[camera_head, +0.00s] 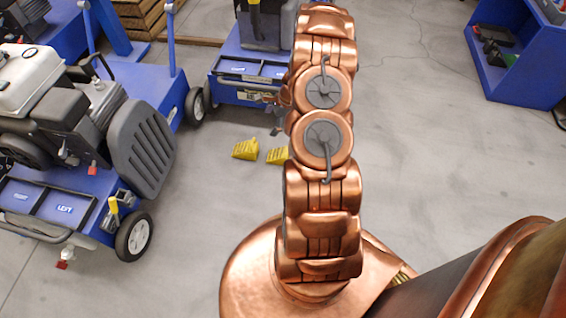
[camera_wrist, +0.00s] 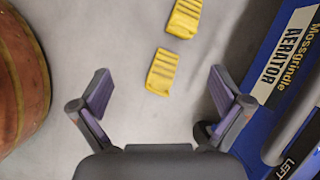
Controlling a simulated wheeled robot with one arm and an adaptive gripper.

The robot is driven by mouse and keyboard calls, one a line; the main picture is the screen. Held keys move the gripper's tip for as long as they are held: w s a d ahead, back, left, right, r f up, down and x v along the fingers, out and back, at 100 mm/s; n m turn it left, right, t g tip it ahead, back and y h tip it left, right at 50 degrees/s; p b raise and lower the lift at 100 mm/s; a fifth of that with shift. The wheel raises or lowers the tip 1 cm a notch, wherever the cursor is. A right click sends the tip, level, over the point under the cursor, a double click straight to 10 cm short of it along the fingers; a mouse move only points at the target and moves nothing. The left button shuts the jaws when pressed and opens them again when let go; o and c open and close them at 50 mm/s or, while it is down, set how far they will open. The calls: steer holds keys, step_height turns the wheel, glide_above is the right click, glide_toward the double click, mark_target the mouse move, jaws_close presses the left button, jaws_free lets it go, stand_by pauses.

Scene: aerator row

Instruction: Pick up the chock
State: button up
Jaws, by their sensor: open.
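Two yellow ribbed wedge chocks lie on the grey floor. In the head view one chock (camera_head: 245,149) is in full sight left of my arm, and the other chock (camera_head: 278,155) is partly hidden behind the arm. In the wrist view one chock (camera_wrist: 162,71) lies centred between my fingers and below them; the other chock (camera_wrist: 184,18) lies farther up, cut by the top edge. My gripper (camera_wrist: 161,90) is open and empty, its two fingers wide apart on either side of the nearer chock, touching nothing that I can see. The head view mostly hides it behind the arm.
Another blue machine (camera_head: 245,80) stands beyond the chocks. A blue shelf (camera_head: 515,75) is at far right. Floor between is clear.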

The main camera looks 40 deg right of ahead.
mark_target(280, 153)
steer(key=s+d+f+m+h+b, duration=0.1)
steer(key=s+d+f+m+b, duration=0.2)
steer(key=f, duration=0.6)
steer(key=s+d+f+m+b, duration=0.25)
steer(key=d+f, duration=0.25)
steer(key=f, duration=0.4)
steer(key=shift+n, duration=0.25)
steer(key=shift+d+b+x, duration=0.2)
steer(key=shift+b+x, duration=0.6)
steer(key=shift+x, duration=1.15)
steer(key=shift+d+b+x, duration=0.2)
steer(key=shift+b+x, duration=0.6)
steer(key=shift+x, duration=1.15)
steer(key=shift+c, duration=0.3)
steer(key=c, duration=1.6)
